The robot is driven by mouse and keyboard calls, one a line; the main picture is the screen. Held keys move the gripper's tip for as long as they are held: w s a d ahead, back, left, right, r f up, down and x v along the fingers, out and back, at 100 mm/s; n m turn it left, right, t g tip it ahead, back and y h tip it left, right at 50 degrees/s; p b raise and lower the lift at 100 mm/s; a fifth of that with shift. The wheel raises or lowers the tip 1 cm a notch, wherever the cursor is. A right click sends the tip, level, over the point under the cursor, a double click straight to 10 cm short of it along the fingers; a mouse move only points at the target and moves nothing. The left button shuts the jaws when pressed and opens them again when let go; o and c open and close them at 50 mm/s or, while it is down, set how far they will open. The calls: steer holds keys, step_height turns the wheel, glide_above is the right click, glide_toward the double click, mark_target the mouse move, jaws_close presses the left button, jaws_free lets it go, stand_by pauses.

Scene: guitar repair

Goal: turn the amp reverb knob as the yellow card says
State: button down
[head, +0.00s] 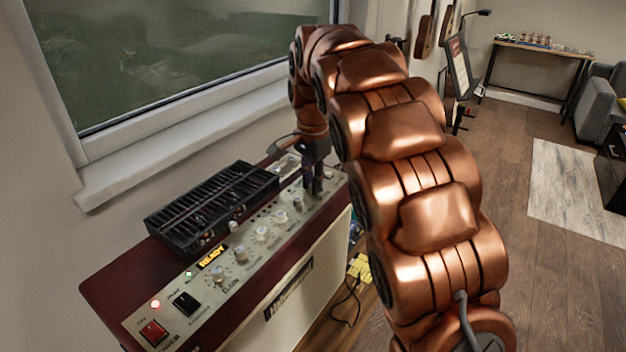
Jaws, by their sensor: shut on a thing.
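The amp (105,286) is a dark red cabinet with a cream front and a pale control panel on top. A row of light knobs runs along the panel, from the gain knob (217,273) to a knob (297,203) beside my gripper. My gripper (313,190) points down at the far right end of the panel and is shut on a knob there. The fingers hide that knob, its label and its pointer. A small yellow item (359,267) shows low beside the amp, partly behind my arm. I cannot tell whether it is the yellow card, and no writing is readable.
A black slatted unit (212,207) sits on the amp behind the knobs. A lit READY display (212,256) and a red switch (152,331) are on the panel. A window sill (180,150) runs close behind. Open wooden floor (490,190) lies to the right.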

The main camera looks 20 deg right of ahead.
steer(key=shift+w+r, duration=0.1)
steer(key=shift+r, duration=0.05)
steer(key=c, duration=1)
jaws_free()
steer(key=shift+c, duration=0.2)
steer(key=shift+r, duration=3.7)
steer(key=shift+s, duration=0.4)
steer(key=s+f+n+p, duration=0.1)
steer(key=s+f+n, duration=0.2)
steer(key=s, duration=0.9)
steer(key=s+f+n+g+p, duration=0.1)
steer(key=s+f+n, duration=0.3)
steer(key=s, duration=0.9)
steer(key=s+f+n+p, duration=0.1)
steer(key=s+f+n, duration=0.2)
steer(key=s, duration=1)
steer(key=n, duration=0.3)
steer(key=shift+s+f+g+p, duration=0.15)
steer(key=shift+f+g+p, duration=0.05)
steer(key=shift+g+p, duration=0.2)
